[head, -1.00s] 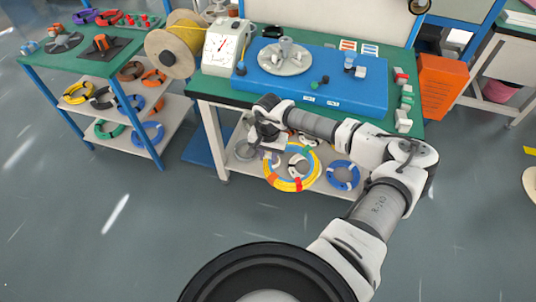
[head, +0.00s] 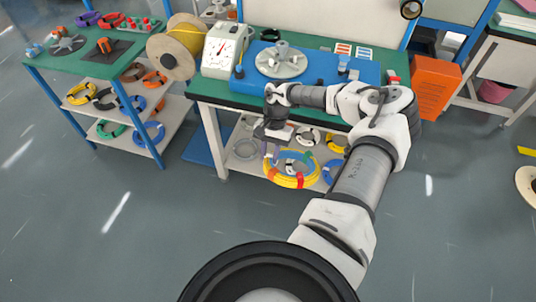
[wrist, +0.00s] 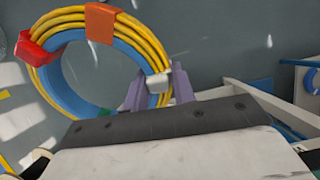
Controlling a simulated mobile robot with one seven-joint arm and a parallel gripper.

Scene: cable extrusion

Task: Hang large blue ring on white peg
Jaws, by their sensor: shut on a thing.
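The large ring (wrist: 63,86) has a blue inner band wrapped by yellow cable, with red, orange and white clips. In the head view the ring (head: 291,182) hangs below my wrist, in front of the workbench's lower shelf. My gripper (wrist: 158,88) is shut on the ring's edge; its purple-grey fingers show beside the white clip in the wrist view. In the head view my gripper (head: 270,149) is small and partly hidden. I cannot pick out the white peg with certainty in either view.
A side rack (head: 180,119) with coils stands left. An orange box (head: 434,88) stands right. Floor in front is clear.

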